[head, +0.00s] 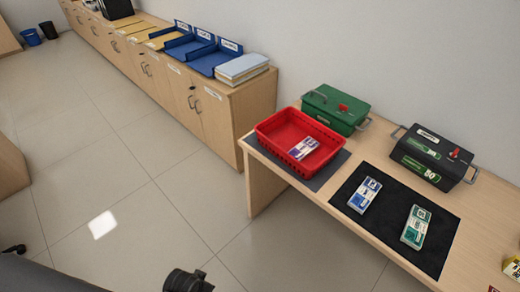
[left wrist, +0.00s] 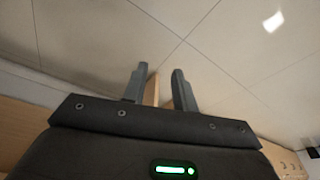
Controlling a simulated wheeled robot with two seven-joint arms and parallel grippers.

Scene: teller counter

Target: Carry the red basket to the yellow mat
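The red basket (head: 300,141) stands upright on a dark grey mat (head: 333,172) at the left end of the wooden counter in the head view. A banded bundle of notes (head: 303,148) lies in it. No yellow mat can be made out in either view. My left gripper (left wrist: 159,78) shows in the left wrist view with its fingers apart and nothing between them, over the tiled floor and away from the basket. My right gripper is not in view.
A low cabinet (head: 213,113) with blue trays (head: 215,60) runs along the wall. The floor in front is clear.

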